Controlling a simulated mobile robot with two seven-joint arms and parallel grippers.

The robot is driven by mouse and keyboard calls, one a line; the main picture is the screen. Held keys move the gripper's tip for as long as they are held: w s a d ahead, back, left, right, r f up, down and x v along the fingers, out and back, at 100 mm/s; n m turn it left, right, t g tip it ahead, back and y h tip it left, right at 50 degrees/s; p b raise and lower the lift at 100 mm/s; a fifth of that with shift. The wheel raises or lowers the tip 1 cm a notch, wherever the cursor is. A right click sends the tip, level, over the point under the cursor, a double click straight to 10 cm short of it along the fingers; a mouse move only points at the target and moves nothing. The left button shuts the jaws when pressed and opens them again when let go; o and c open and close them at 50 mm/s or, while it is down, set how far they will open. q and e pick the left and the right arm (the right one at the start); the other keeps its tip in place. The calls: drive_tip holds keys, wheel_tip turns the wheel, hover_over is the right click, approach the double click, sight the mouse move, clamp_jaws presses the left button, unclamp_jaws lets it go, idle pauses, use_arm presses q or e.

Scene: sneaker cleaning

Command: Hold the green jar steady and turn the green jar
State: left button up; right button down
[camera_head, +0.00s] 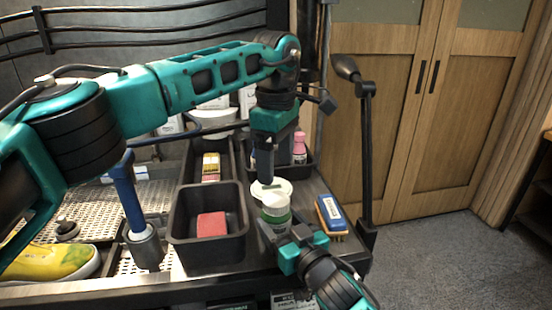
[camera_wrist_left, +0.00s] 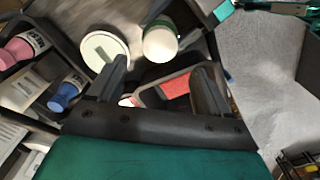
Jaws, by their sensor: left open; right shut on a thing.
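The green jar (camera_head: 275,212) has a white lid and a green band, and stands upright near the right end of the bench. It also shows in the left wrist view (camera_wrist_left: 160,44), lid toward the camera. My right gripper (camera_head: 290,238) is shut on the green jar from its near right side. My left gripper (camera_head: 267,180) points down from above, just behind the jar's lid. Its two fingers are spread and empty in the left wrist view (camera_wrist_left: 160,75), with the lid beyond them. A white round tub (camera_wrist_left: 105,48) stands beside the jar, partly hidden in the head view.
A black bin (camera_head: 207,255) with a red block (camera_head: 212,225) stands left of the jar. A blue-topped brush (camera_head: 331,214) lies at right. A pink bottle (camera_head: 299,148) stands behind. A yellow sneaker (camera_head: 45,262) and a lamp (camera_head: 366,150) flank the work area.

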sight(276, 200)
use_arm(q)
drive_tip(key=m, duration=0.7)
drive_tip(key=shift+m, duration=0.4)
drive_tip(key=m, duration=0.7)
drive_tip(key=shift+f, duration=4.05)
drive_tip(key=shift+c, duration=0.2)
